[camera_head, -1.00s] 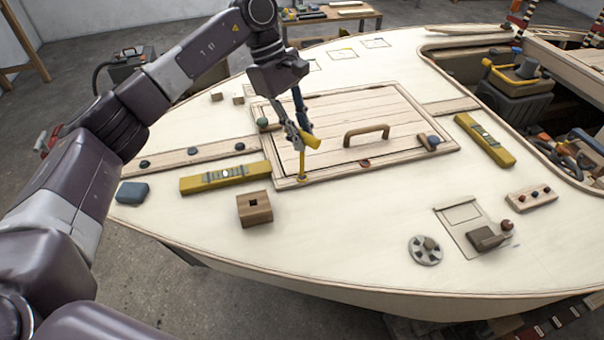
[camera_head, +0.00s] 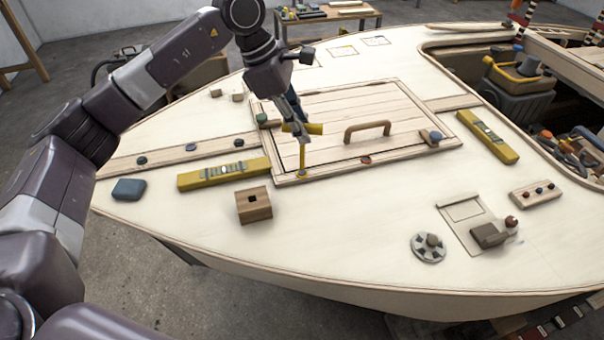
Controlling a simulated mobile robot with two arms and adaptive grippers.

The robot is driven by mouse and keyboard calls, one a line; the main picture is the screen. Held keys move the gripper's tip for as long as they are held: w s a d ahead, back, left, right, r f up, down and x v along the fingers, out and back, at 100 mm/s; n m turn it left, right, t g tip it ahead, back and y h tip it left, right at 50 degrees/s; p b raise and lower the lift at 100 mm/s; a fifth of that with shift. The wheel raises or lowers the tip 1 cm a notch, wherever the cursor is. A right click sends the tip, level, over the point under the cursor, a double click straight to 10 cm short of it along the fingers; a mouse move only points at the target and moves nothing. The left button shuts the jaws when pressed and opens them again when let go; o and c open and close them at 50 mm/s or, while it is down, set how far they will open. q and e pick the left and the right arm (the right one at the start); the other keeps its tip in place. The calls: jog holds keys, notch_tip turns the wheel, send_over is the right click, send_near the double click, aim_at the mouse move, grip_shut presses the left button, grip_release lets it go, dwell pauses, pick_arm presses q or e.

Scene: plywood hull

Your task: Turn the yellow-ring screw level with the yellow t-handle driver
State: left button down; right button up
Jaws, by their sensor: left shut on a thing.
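The yellow t-handle driver (camera_head: 303,155) stands nearly upright at the front left corner of the hatch frame. My left gripper (camera_head: 301,133) is shut on its yellow crossbar from above. The driver's tip meets the frame at the yellow-ring screw (camera_head: 301,174). The screw is small and mostly hidden under the tip, so I cannot tell how far it stands out. My right gripper is not in view.
The plank hatch (camera_head: 350,120) has a wooden handle (camera_head: 367,131). Yellow levels lie left (camera_head: 193,180) and right (camera_head: 487,137) of it. A wooden block (camera_head: 254,206) with a square hole stands in front.

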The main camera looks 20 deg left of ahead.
pick_arm(q)
jog(key=n, duration=0.2)
jog(key=n+t+y+b, duration=0.1)
jog(key=n, duration=0.1)
jog(key=shift+n+t, duration=0.3)
jog(key=shift+n, duration=0.1)
jog(key=n+y+b, duration=0.1)
jog(key=n, duration=0.1)
jog(key=n+t+b, duration=0.1)
jog(key=n, duration=0.1)
jog(key=shift+d+n+y, duration=0.1)
jog(key=shift+n+y, duration=0.3)
jog(key=n+y+b, duration=0.1)
jog(key=n, duration=0.3)
jog(key=shift+y, duration=0.3)
jog(key=shift+n+y, duration=0.4)
jog(key=shift+n, duration=0.9)
jog(key=shift+b, duration=0.35)
jog(key=shift+f+b, duration=0.45)
jog(key=shift+f, duration=0.05)
